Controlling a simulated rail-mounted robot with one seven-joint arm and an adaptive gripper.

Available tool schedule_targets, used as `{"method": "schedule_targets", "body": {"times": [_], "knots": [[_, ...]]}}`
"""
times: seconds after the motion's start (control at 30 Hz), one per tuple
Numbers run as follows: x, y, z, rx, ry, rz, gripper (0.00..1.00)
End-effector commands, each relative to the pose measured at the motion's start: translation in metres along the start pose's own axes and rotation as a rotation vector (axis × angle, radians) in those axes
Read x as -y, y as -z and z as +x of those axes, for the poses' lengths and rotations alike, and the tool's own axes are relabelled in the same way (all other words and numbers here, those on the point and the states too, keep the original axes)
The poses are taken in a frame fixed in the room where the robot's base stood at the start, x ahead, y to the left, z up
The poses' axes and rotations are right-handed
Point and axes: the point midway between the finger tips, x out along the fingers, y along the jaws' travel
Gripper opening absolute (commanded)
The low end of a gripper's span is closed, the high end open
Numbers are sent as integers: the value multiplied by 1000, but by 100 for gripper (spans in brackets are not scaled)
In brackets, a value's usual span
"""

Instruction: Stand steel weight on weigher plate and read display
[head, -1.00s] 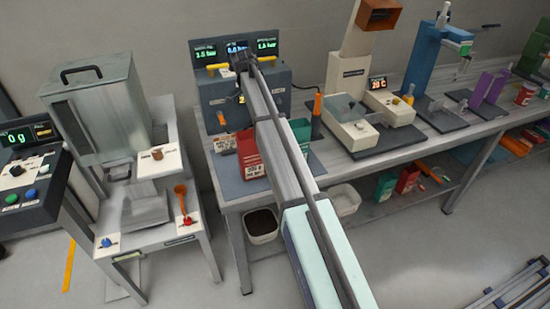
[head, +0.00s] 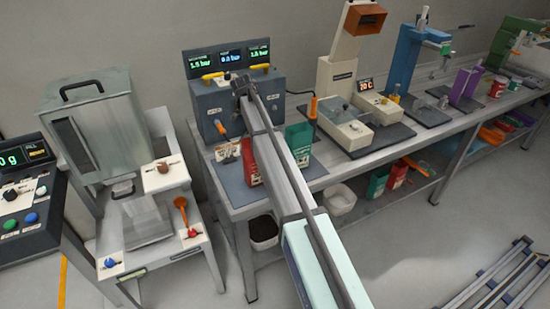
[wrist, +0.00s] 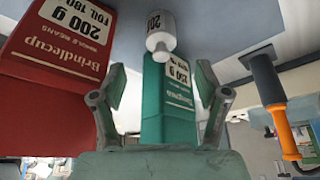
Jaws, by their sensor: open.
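In the wrist view, which looks upside down, a pale grey cylinder (wrist: 160,35) has a printed label starting with "20". It looks like the steel weight, but I cannot be sure. My gripper (wrist: 160,85) is open and empty, its fingers either side of the view of a teal bag (wrist: 172,95). The cylinder appears beyond the fingertips, roughly in line with the gap. In the head view my arm hides the gripper. A weigher display (head: 22,156) at the far left edge shows 0 g, its left part cut off. I cannot tell for certain which surface is the weigher plate.
A red bag (wrist: 60,40) is beside the teal bag. An orange-handled tool (wrist: 285,130) hangs or stands at the right. A sealing machine (head: 235,105) with green displays stands on the bench (head: 225,205).

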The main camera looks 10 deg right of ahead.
Motion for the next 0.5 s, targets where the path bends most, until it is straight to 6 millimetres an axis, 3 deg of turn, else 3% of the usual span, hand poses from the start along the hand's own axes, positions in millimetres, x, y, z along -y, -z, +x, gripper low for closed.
{"method": "schedule_targets", "body": {"times": [0.2,0.5], "knots": [[-1,1,33,-1,-1,-1,74],[0,0,47,0,0,-1,74]]}}
